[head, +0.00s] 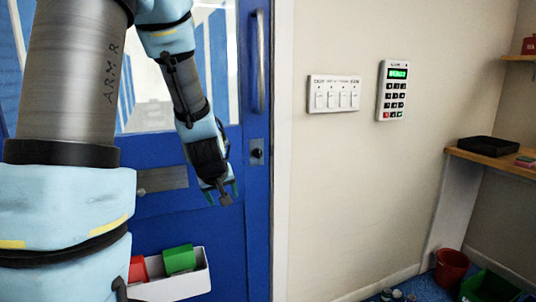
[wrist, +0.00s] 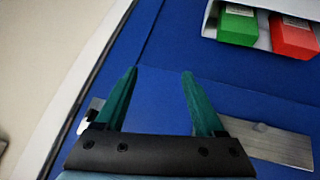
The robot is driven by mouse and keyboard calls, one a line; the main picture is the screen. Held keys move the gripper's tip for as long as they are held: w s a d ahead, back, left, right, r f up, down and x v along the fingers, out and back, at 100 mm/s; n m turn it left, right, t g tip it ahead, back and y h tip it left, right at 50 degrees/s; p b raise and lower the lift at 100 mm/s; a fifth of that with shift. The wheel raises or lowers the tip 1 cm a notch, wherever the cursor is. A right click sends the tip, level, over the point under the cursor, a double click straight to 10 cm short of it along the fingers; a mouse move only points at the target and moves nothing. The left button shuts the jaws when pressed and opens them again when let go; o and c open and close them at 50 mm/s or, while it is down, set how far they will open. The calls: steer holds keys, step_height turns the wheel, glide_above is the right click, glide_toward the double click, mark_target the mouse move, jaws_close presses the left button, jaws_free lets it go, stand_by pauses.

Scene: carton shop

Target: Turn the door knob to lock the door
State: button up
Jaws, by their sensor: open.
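The blue door (head: 190,225) fills the left of the head view. Its small door knob (head: 257,153) sits on a dark lock plate near the right edge, below the long pull handle (head: 261,62). My gripper (head: 222,194) is open and points down, in front of the door, lower than the knob and to its left. In the wrist view my gripper (wrist: 160,73) has bare blue door between its two teal fingers. A pale piece (wrist: 84,127) shows beside the left finger base, partly hidden; it may be the knob.
A white bin (head: 172,286) with red and green boxes hangs low on the door. A metal plate (head: 163,180) is behind my arm. A switch panel (head: 334,94) and keypad (head: 393,91) are on the wall right of the door. A red bucket (head: 451,268) stands on the floor.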

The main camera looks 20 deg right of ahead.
steer(key=w+d+r+n+t, duration=0.35)
steer(key=w+d+t, duration=0.25)
steer(key=w+d, duration=0.45)
steer(key=n+t+y, duration=0.4)
steer(key=n+y, duration=0.1)
steer(key=y, duration=0.1)
glide_toward(260, 153)
steer(key=p+x, duration=0.3)
steer(key=x, duration=0.6)
steer(key=shift+a+f, duration=0.1)
steer(key=shift+c, duration=0.4)
jaws_close()
